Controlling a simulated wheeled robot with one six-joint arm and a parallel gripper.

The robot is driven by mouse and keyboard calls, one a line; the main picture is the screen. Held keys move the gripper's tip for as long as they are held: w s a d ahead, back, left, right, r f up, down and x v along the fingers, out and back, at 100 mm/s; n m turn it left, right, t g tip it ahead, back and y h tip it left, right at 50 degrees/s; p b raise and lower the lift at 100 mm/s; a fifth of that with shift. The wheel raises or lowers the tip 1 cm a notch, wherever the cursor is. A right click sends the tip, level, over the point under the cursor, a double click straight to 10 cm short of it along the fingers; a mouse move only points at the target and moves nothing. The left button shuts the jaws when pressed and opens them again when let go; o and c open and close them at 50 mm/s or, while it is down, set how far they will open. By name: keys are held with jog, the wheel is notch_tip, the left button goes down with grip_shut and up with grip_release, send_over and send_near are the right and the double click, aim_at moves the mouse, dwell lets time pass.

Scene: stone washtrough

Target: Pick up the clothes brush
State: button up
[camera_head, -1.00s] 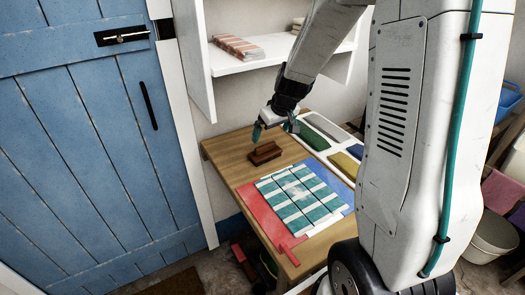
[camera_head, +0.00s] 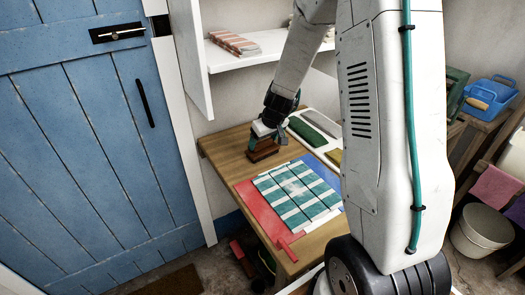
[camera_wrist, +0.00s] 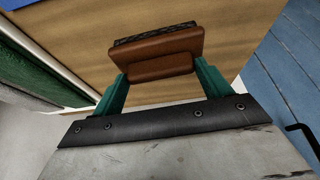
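The clothes brush (camera_head: 262,152) is a brown wooden block lying on the wooden table near its back left corner. In the wrist view the brush (camera_wrist: 158,58) shows a reddish-brown body with a dark textured strip along its far edge. My gripper (camera_head: 267,138) is low, right over the brush. In the wrist view the two teal fingers of my gripper (camera_wrist: 161,70) are spread, one at either side of the near part of the brush. They look open, with no clear grip on it. The head view partly hides the brush's top behind the gripper.
A teal-and-white striped cloth (camera_head: 297,190) lies on red and blue cloths in front of the brush. A white divided tray (camera_head: 304,139) with a green piece stands to the right. A shelf (camera_head: 240,59) and blue door (camera_head: 85,150) are at the left.

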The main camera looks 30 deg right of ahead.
jog(key=c, duration=0.3)
jog(key=shift+s+r, duration=0.1)
jog(key=shift+c, duration=0.2)
